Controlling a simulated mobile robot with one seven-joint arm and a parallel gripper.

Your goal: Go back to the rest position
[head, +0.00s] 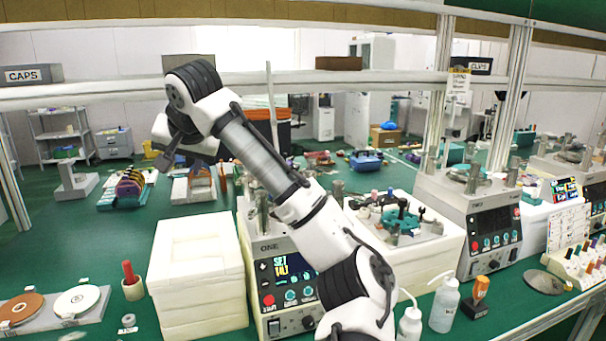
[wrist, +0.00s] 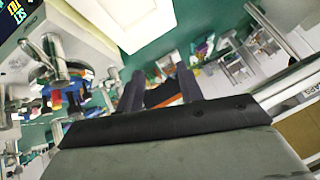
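My gripper (head: 168,160) is raised at the end of my white and black arm, left of the middle in the head view. It hangs above the green bench, in front of the overhead rail. In the wrist view, the two dark fingers of my gripper (wrist: 160,76) stand apart. Nothing is clearly held between them. A dark and orange patch shows in the gap, apparently part of the background below. In the head view the fingertips are small and partly merge with the dark wrist.
A stack of white blocks (head: 197,275) stands left of the machine marked ONE (head: 283,285). Another machine (head: 490,225) stands at right. Bottles (head: 444,305) stand at the front edge. A rail (head: 120,92) crosses behind my gripper. The bench (head: 60,240) has free room at left.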

